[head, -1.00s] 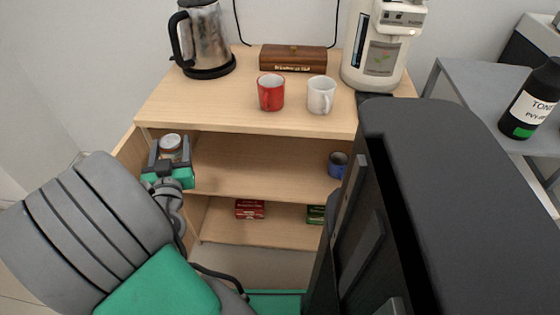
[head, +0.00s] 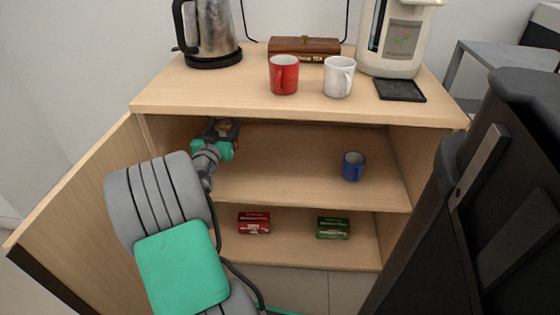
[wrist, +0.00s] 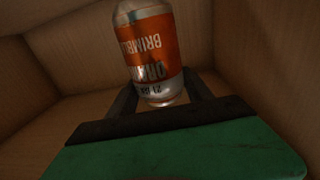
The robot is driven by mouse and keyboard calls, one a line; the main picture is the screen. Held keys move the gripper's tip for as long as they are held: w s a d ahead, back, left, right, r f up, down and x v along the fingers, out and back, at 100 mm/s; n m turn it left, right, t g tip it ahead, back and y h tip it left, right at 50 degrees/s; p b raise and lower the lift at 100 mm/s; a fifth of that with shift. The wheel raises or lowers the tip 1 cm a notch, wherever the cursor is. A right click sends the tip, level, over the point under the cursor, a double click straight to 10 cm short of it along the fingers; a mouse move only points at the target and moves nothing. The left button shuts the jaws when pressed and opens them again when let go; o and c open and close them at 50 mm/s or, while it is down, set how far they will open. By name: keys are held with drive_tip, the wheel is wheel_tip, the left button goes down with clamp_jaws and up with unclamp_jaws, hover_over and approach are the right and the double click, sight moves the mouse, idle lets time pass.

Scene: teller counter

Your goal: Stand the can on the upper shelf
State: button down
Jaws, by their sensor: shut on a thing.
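The can (wrist: 148,50) is orange and silver with white lettering. In the wrist view it sits between the fingers of my gripper (wrist: 158,98), which is shut on it. In the head view my gripper (head: 222,128) is inside the left end of the cabinet's upper shelf (head: 285,175), under the cabinet top. The can is mostly hidden there behind the gripper. I cannot tell whether its base touches the shelf board.
A red box (head: 254,223) and a green box (head: 332,228) lie on the lower shelf. The cabinet's open door (head: 80,190) is on the left. The upper shelf's middle is clear.

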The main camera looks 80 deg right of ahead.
wheel_tip(320, 180, down, 10)
drive_tip(key=b, duration=0.4)
drive_tip(key=shift+b, duration=0.4)
drive_tip(key=shift+r, duration=0.2)
drive_tip(key=shift+c, duration=2.1)
unclamp_jaws()
drive_tip(key=shift+f, duration=0.2)
drive_tip(key=shift+a+r, duration=0.15)
drive_tip(key=shift+a, duration=0.15)
drive_tip(key=s+a+p, duration=0.1)
drive_tip(key=a+p, duration=0.1)
drive_tip(key=a, duration=0.9)
drive_tip(key=shift+a, duration=0.25)
